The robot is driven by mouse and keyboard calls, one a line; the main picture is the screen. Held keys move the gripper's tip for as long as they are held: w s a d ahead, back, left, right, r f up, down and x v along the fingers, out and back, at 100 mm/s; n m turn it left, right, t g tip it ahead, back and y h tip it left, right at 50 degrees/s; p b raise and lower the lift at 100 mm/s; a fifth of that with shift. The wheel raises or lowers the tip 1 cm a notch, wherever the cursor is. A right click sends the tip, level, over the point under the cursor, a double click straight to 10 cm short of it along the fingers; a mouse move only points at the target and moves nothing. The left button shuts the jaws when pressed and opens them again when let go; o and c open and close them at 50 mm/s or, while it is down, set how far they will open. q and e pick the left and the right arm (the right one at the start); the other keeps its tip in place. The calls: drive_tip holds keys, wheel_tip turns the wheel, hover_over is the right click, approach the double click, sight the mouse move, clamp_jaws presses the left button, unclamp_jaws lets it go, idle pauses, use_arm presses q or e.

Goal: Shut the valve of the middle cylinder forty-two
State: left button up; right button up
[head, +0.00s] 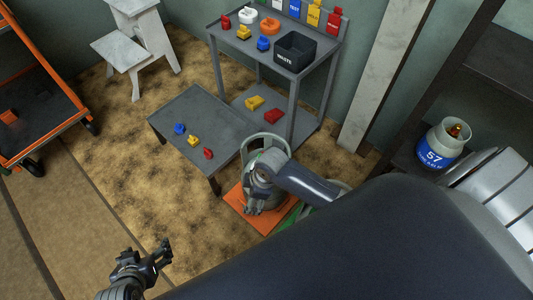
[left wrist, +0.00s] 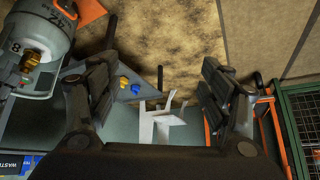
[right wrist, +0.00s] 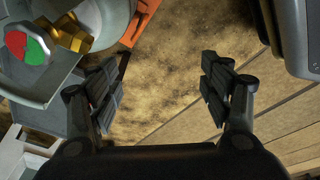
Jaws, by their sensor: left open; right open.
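A grey cylinder (head: 268,150) with a pale green collar stands on an orange mat (head: 240,212), partly hidden by my right arm; its number is not readable there. In the right wrist view, a cylinder top (right wrist: 100,25) shows a brass valve (right wrist: 70,35) and a red-and-green disc (right wrist: 28,47). My right gripper (head: 258,205) is open beside the cylinder; nothing is between its fingers (right wrist: 163,88). My left gripper (head: 148,258) is open and empty at lower left, away from the cylinder. The left wrist view shows a cylinder (left wrist: 45,30) with a brass valve (left wrist: 30,60).
Cylinder 57 (head: 436,150) stands on a dark shelf at right. A low grey table (head: 215,115) holds blue, yellow and red pieces. A grey rack (head: 225,25) carries coloured items and a black waste bin (head: 296,52). An orange cart (head: 45,110) stands left; floor between is clear.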

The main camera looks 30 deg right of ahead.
drive_tip(key=w+d+r+n+g+h+b, duration=0.2)
drive_tip(key=w+d+r+n+b, duration=0.45)
drive_tip(key=w+d+n, duration=0.55)
use_arm(q)
drive_tip(key=w+d+r+t+h, duration=0.1)
drive_tip(key=w+d+r+t, duration=0.2)
drive_tip(key=r, duration=0.6)
drive_tip(key=w+r+t+h+b, duration=0.1)
drive_tip(key=w+r+t, duration=0.1)
drive_tip(key=r+t, duration=0.45)
drive_tip(key=w+d+r+t+h, duration=0.2)
drive_tip(key=w+r+t, duration=0.1)
drive_tip(key=r, duration=0.7)
use_arm(e)
drive_tip(key=shift+m, duration=0.4)
drive_tip(key=f, duration=0.4)
drive_tip(key=shift+w+a+f, duration=0.3)
drive_tip(key=shift+w+f, duration=0.05)
drive_tip(key=shift+w, duration=0.05)
wheel_tip(320, 180, down, 4)
drive_tip(key=shift+f+b, duration=0.1)
drive_tip(key=shift+b, duration=0.8)
use_arm(q)
drive_tip(key=s+r+t+h, duration=0.1)
drive_tip(key=s+r+t, duration=0.3)
drive_tip(key=r, duration=0.5)
drive_tip(key=shift+m+t, duration=0.4)
drive_tip(key=shift+t, duration=0.25)
use_arm(e)
drive_tip(key=shift+f, duration=0.25)
